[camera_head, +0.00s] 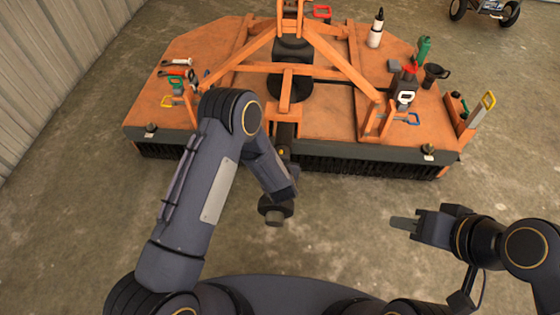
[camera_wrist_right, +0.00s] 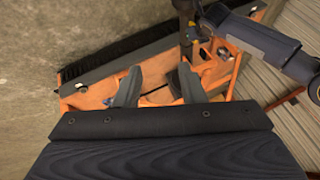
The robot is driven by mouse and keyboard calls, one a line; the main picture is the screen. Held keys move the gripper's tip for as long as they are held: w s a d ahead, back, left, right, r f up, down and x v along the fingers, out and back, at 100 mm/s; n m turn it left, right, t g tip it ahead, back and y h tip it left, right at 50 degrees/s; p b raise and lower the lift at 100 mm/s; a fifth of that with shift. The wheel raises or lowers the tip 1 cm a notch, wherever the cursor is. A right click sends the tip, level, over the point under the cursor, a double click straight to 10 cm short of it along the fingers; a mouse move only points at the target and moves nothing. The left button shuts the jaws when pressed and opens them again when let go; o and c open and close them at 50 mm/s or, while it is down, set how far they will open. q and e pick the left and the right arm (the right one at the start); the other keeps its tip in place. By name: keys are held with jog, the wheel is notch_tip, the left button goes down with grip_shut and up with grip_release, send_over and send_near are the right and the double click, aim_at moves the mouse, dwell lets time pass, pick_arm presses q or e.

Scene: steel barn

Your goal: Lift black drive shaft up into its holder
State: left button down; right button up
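The black drive shaft (camera_head: 284,135) comes out from under the orange frame at the middle of the implement and runs toward me past its front edge. Its round black end (camera_head: 275,209) shows above the concrete floor. My left arm reaches across the shaft, and its wrist is right beside the shaft's near part; its fingers are hidden, so I cannot tell if they grip. My right gripper (camera_head: 405,223) is right of the shaft, apart from it, over bare floor. In the right wrist view its two fingers (camera_wrist_right: 158,88) are spread with nothing held between them. I cannot clearly pick out the holder.
The orange implement deck (camera_head: 225,125) carries an upright orange frame (camera_head: 290,70). A black brush (camera_head: 350,166) runs along its front edge. Tools lie on its left, and a white bottle (camera_head: 376,30), a green bottle (camera_head: 423,48) and a black mug (camera_head: 434,75) stand right. Floor in front is clear.

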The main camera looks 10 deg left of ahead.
jog(key=shift+r+p, duration=0.45)
jog(key=shift+r, duration=0.4)
